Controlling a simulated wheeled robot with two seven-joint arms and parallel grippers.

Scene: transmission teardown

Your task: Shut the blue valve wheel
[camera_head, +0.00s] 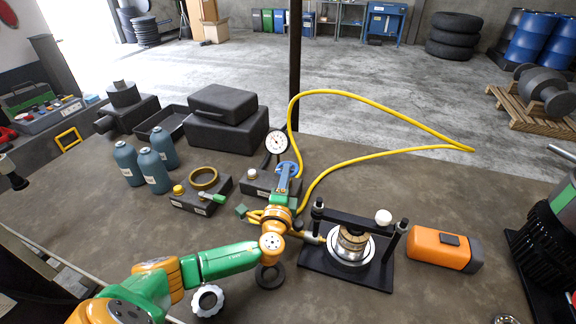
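The blue valve wheel (288,166) stands by the dark gauge block (262,183) near the middle of the bench, below a round white dial gauge (277,142). My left arm, green and orange, reaches in from the lower left. Its gripper (285,181) is right at the wheel and covers part of it. The fingers overlap the wheel in the picture, and I cannot tell whether they are closed on it. My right gripper is not in view.
A yellow hose (375,98) loops over the bench behind and right of the wheel. A black press fixture (318,262) stands right of my wrist, with an orange box (444,249) beyond. Blue-grey bottles (153,171) and a block with a brass ring (204,178) stand to the left.

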